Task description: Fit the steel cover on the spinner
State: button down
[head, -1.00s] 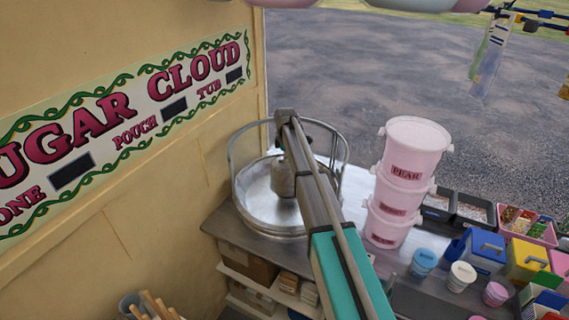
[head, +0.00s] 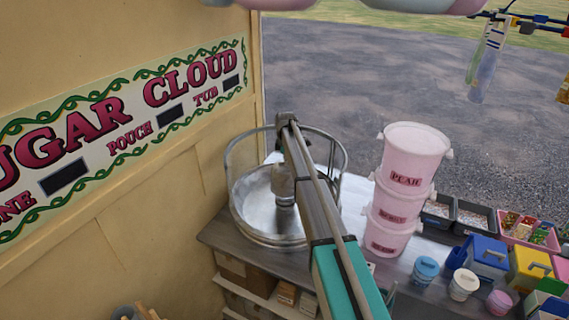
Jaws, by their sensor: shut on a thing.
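The spinner's round steel bowl (head: 240,212) stands on the counter, with a steel rail hoop around it. My arm reaches over the bowl from the lower right and its end hangs down into the middle. My gripper (head: 282,160) is small here and mostly hidden by my forearm; its fingers do not show clearly. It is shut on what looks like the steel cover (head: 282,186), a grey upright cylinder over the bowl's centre. A darker part shows just below the cylinder. I cannot tell whether the cylinder touches the spinner head; my arm hides its right side.
Stacked pink tubs (head: 405,190) stand right of the bowl, close to my arm. Small lidded cups (head: 425,268), a blue box (head: 485,255) and a yellow box (head: 530,265) fill the counter's right. A wall with a sign (head: 120,120) is at left.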

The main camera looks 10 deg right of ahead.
jog(key=shift+f+b, duration=4.85)
jog(key=shift+f, duration=0.35)
jog(key=shift+f+b, duration=0.4)
jog(key=c, duration=0.6)
grip_release()
jog(key=shift+c, duration=0.2)
jog(key=shift+o, duration=0.2)
jog(key=o, duration=0.5)
jog(key=shift+r+p, duration=3.05)
